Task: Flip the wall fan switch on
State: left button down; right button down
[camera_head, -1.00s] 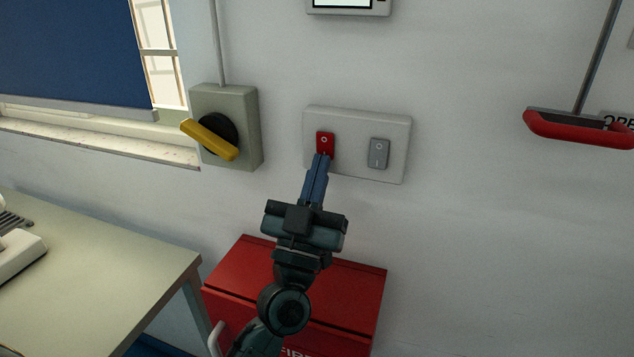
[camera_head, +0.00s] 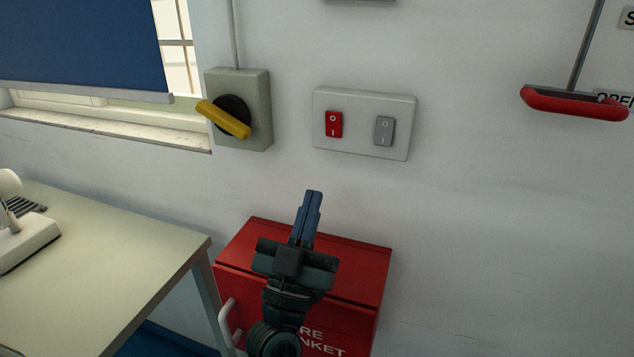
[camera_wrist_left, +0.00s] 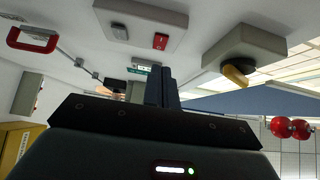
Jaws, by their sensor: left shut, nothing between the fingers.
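A white wall plate (camera_head: 360,145) carries a red rocker switch (camera_head: 334,124) on its left and a grey rocker switch (camera_head: 384,131) on its right. Both rockers are marked O at the top and I at the bottom. No label telling which one is the fan switch shows. My left gripper (camera_head: 313,194) is shut and empty, below and slightly left of the plate, clear of both switches. In the left wrist view the shut fingers (camera_wrist_left: 160,75) show with the red switch (camera_wrist_left: 160,41) and grey switch (camera_wrist_left: 119,31) beyond them. My right gripper is not in view.
A grey box with a yellow rotary handle (camera_head: 223,119) is left of the plate. A red fire blanket box (camera_head: 345,270) is below, behind my left gripper. A desk (camera_head: 100,265) stands at left. A red pull handle (camera_head: 575,104) hangs at right.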

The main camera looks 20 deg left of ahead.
pick_arm(q)
jog(key=shift+v, duration=1.7)
jog(key=shift+w+f, duration=0.15)
jog(key=shift+f, duration=0.05)
